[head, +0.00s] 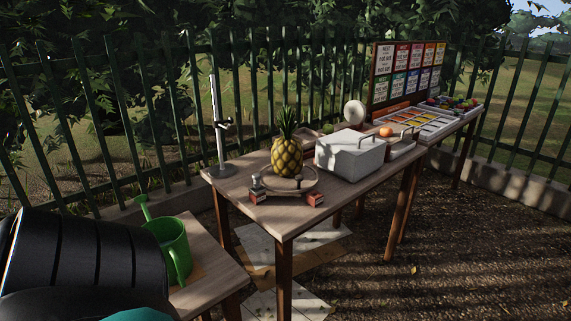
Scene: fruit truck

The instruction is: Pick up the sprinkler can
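A green sprinkler can (177,249) stands upright on a low wooden table (218,275) at the lower left of the head view. Its thin spout rises up and to the left, with a small head near the top. A large black part of my own arm covers the left side of the can and much of the table. Neither of my grippers shows in this view.
A green metal fence (110,120) runs behind. Gravel ground (470,235) lies open at right.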

